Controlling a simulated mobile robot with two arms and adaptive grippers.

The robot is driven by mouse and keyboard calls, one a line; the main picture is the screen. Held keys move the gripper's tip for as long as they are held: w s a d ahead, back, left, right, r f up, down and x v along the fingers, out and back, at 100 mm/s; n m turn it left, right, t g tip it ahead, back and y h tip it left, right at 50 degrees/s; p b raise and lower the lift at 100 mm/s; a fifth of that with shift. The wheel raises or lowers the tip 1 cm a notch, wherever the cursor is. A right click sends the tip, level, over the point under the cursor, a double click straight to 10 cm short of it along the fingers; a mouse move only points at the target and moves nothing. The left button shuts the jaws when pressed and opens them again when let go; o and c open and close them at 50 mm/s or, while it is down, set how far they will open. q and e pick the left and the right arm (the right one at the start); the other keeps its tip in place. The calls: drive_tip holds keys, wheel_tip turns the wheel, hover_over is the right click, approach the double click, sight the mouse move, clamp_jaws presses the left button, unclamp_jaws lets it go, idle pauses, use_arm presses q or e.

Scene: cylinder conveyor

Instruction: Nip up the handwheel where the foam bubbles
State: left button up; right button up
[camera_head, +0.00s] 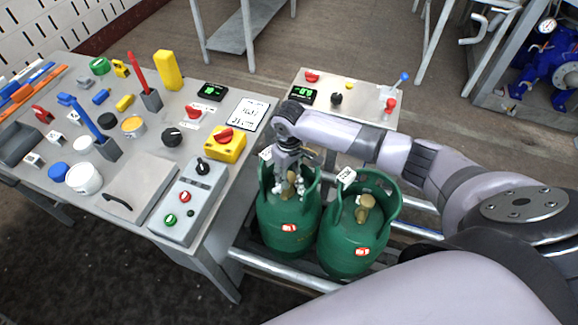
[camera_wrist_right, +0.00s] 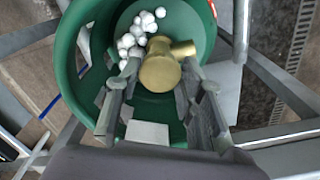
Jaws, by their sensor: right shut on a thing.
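Two green gas cylinders stand side by side on the conveyor. White foam bubbles (camera_head: 278,188) cluster at the valve of the left cylinder (camera_head: 285,225); the right cylinder (camera_head: 352,240) shows a brass valve (camera_head: 364,205) with no foam visible. My right gripper (camera_head: 290,175) reaches down inside the left cylinder's collar. In the right wrist view its fingers (camera_wrist_right: 160,88) are shut on the brass handwheel (camera_wrist_right: 158,70) from both sides. The foam (camera_wrist_right: 133,40) also shows there, beside the valve. My left gripper is out of view.
The collar (camera_wrist_right: 80,75) of the foaming cylinder surrounds my right fingers closely. A workbench (camera_head: 140,190) with tools, tubs and a control box (camera_head: 190,200) stands to the left. A small panel table (camera_head: 365,105) stands behind the cylinders.

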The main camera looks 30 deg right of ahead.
sight(289, 177)
drive_tip(key=m+p, duration=0.2)
drive_tip(key=p, duration=0.1)
drive_tip(key=shift+r+m, duration=0.25)
drive_tip(key=shift+m, duration=0.15)
drive_tip(key=shift+f+m+p, duration=0.15)
drive_tip(key=shift+m+p, duration=0.45)
drive_tip(key=shift+p, duration=0.25)
drive_tip(key=shift+w, duration=0.1)
drive_tip(key=o, duration=1.2)
drive_tip(key=shift+f, duration=0.1)
drive_tip(key=shift+c, duration=0.2)
wheel_tip(289, 177, up, 12)
